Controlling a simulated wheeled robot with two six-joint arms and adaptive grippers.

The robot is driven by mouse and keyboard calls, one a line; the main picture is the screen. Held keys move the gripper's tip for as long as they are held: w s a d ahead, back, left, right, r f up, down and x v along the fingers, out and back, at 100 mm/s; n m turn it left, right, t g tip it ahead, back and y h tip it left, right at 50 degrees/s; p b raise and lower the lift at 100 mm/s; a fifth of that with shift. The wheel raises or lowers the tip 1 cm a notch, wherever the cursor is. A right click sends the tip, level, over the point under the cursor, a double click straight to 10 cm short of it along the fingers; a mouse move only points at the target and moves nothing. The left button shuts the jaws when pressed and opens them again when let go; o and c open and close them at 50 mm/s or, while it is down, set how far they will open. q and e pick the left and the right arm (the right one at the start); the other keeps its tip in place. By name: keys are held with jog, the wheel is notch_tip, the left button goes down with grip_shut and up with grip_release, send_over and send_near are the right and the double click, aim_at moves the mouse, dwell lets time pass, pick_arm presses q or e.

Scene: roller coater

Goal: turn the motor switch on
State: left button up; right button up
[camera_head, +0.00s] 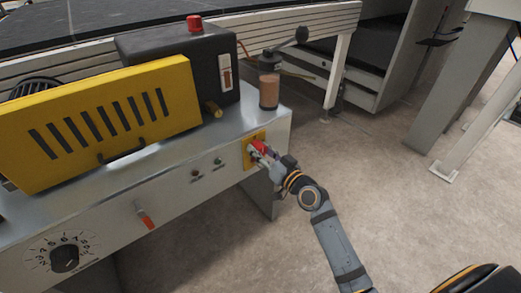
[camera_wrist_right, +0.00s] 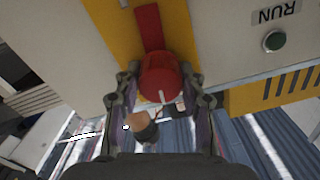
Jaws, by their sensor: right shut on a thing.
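The motor switch is a red rotary handle (camera_head: 259,147) on a yellow plate (camera_head: 247,157) at the right end of the machine's grey front panel. In the right wrist view the red handle (camera_wrist_right: 160,78) has a round body with a flat bar pointing up the picture, and the yellow plate (camera_wrist_right: 112,28) lies behind it. My right gripper (camera_head: 266,156) is at the handle. In the right wrist view its two fingers (camera_wrist_right: 160,92) stand on either side of the red body, shut on it. My left gripper is not in view.
The floor at right is clear.

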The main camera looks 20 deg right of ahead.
jog(key=shift+m, duration=0.4)
jog(key=shift+m+p, duration=0.45)
jog(key=shift+m, duration=0.45)
jog(key=m+p, duration=0.1)
jog(key=m, duration=0.2)
jog(key=shift+m, duration=0.3)
jog(key=m+p, duration=0.1)
jog(key=m, duration=0.1)
jog(key=shift+m, duration=0.4)
jog(key=m+p, duration=0.1)
jog(key=m, duration=0.1)
jog(key=shift+m, duration=0.4)
jog(key=m+p, duration=0.1)
jog(key=m, duration=0.2)
jog(key=shift+f+m, duration=0.1)
jog(key=shift+m, duration=0.5)
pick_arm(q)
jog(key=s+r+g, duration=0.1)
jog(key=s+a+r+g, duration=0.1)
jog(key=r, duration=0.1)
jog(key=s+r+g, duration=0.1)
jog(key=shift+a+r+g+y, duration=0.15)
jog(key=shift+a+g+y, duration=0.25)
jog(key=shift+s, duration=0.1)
pick_arm(e)
jog(key=shift+m, duration=0.3)
